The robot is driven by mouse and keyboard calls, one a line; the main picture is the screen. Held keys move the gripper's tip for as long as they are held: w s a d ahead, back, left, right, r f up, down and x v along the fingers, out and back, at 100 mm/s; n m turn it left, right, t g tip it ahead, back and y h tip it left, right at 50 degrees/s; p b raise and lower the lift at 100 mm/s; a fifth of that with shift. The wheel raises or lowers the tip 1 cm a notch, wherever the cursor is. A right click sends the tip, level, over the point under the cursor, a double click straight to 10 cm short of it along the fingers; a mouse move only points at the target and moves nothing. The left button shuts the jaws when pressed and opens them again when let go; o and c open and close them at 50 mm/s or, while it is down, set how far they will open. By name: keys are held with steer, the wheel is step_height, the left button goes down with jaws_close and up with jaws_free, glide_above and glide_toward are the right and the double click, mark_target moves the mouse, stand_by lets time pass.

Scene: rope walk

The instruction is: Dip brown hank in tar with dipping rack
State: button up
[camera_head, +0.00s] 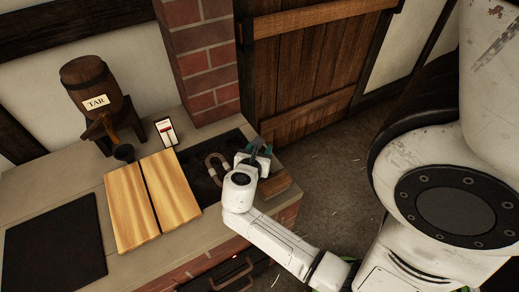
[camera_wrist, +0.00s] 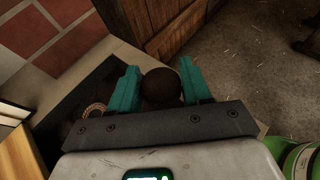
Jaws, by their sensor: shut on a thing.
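My gripper (camera_wrist: 160,88) has its teal fingers on both sides of a dark brown rounded knob (camera_wrist: 161,86). Whether the knob belongs to the dipping rack I cannot tell. In the head view my gripper (camera_head: 258,157) is over the right end of the counter. A brown U-shaped piece (camera_head: 209,163), perhaps the hank, lies left of it on a dark area (camera_head: 200,182). A small tan coil (camera_wrist: 96,109) shows left of the fingers in the wrist view. The barrel labelled TAR (camera_head: 92,86) stands at the back left, with a dark cup (camera_head: 124,153) below its spout.
Two pale wooden boards (camera_head: 152,200) lie on the counter left of the dark area. A black square (camera_head: 55,245) is farther left. A small card with a red mark (camera_head: 167,132) stands behind. A brick pillar (camera_head: 203,60) and wooden door (camera_head: 305,70) rise behind.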

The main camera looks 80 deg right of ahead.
jaws_close()
steer(key=shift+a+f+b, duration=0.1)
steer(key=shift+f+b, duration=0.85)
steer(key=shift+f, duration=1.35)
steer(key=shift+o, duration=2.1)
jaws_free()
steer(key=shift+o, duration=1.3)
steer(key=shift+r, duration=0.1)
steer(key=v, duration=1)
steer(key=shift+a+b, duration=0.3)
steer(key=shift+b, duration=0.1)
steer(key=shift+r, duration=0.15)
